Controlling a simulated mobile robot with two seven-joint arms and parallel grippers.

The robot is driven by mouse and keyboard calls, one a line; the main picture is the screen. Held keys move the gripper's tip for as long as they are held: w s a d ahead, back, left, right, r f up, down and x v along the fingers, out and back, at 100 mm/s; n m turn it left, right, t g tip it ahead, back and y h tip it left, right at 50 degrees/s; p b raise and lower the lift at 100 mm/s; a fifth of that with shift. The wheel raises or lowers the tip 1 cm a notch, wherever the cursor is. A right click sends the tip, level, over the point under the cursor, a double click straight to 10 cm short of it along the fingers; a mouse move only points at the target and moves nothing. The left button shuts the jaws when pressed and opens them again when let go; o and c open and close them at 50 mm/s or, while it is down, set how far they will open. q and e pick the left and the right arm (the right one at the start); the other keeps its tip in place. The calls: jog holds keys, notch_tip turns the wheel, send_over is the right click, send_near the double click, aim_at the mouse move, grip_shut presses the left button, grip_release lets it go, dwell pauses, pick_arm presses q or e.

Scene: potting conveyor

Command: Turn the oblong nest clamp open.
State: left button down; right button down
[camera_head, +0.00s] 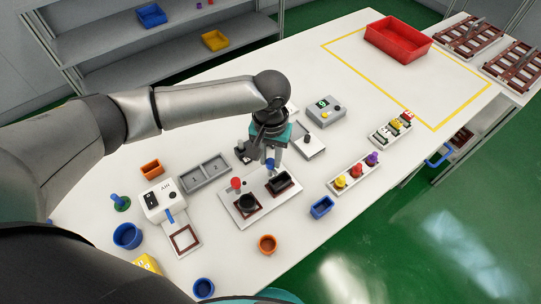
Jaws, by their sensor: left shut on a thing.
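A pale fixture plate (262,205) lies on the table with two dark nests. The oblong nest (281,184) is at the right of the plate and holds a black oblong part. The round nest (247,203) is at the left, with a red-knobbed clamp (236,184) beside it. My left gripper (270,161) points down behind the oblong nest and is shut on its blue-topped clamp (270,166). The fingers and arm hide much of this clamp, so its angle is unclear. My right gripper is not in view.
A grey two-pocket tray (206,172) and a white machine (160,199) stand left of the plate. A grey control box (326,112) stands behind. A rack of coloured knobs (353,175), a blue bin (321,207) and an orange cup (267,244) are nearby.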

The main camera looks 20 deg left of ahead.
pick_arm(q)
jog(key=shift+r+m+p, duration=0.15)
jog(key=shift+m+p, duration=0.45)
jog(key=shift+p, duration=0.35)
jog(key=m+p, duration=0.3)
jog(key=shift+p, duration=0.3)
jog(key=m+p, duration=0.3)
jog(key=m, duration=0.1)
jog(key=shift+m, duration=0.4)
jog(key=m+p, duration=0.1)
jog(key=m, duration=0.3)
jog(key=shift+d+m+p, duration=0.1)
jog(key=shift+m+p, duration=0.5)
jog(key=shift+m, duration=1.8)
jog(key=c, duration=0.7)
grip_release()
